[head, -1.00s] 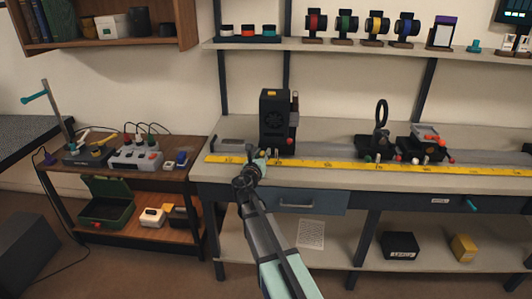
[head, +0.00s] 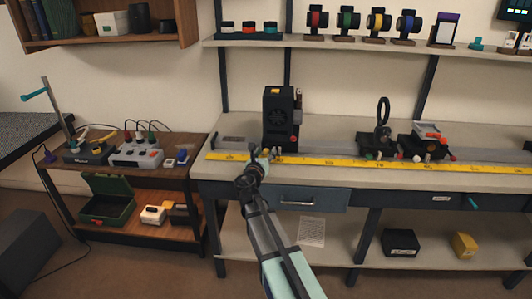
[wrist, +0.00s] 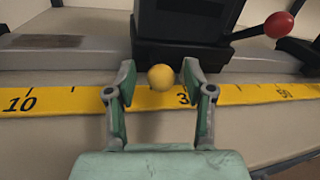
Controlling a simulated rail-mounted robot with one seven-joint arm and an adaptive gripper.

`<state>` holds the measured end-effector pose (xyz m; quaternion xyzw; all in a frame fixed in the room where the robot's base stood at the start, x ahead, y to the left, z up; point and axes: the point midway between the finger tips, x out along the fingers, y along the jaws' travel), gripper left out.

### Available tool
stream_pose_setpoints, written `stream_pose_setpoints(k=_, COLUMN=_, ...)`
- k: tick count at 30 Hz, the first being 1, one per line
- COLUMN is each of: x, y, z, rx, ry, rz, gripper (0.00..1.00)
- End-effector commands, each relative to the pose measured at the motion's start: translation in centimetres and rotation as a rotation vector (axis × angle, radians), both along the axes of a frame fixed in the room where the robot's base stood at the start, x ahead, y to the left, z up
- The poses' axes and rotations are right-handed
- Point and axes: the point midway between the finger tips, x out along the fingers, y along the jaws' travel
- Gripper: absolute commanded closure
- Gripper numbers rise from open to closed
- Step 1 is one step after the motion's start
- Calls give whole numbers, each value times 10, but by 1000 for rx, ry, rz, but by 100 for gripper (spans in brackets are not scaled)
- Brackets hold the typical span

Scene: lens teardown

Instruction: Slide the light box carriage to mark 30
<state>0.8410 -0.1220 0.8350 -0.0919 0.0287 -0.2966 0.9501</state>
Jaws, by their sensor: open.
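The light box carriage is a black upright box (head: 280,120) on the rail at the left part of the bench. Its dark base (wrist: 185,55) shows in the wrist view, with a yellow ball knob (wrist: 161,77) at its front. My gripper (wrist: 160,80) is open, its fingers on either side of the knob with a small gap each side. In the head view my gripper (head: 268,156) is at the front foot of the box. The yellow scale (wrist: 240,95) runs below; a "3" shows just right of the knob, its following digit hidden by the right finger.
A red-tipped lever (wrist: 279,24) sticks out right of the box. Farther right on the rail stand a ring holder (head: 382,125) and another carriage (head: 425,143). The rail between them and the box looks clear. A side table (head: 130,165) stands left.

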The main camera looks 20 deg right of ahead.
Motion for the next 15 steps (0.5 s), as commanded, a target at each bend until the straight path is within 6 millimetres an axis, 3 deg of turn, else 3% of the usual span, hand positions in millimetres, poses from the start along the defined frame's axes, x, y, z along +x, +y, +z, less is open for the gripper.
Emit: stream_pose_setpoints(k=15, x=-77, y=51, z=0, rx=0, ry=0, rz=1, gripper=47)
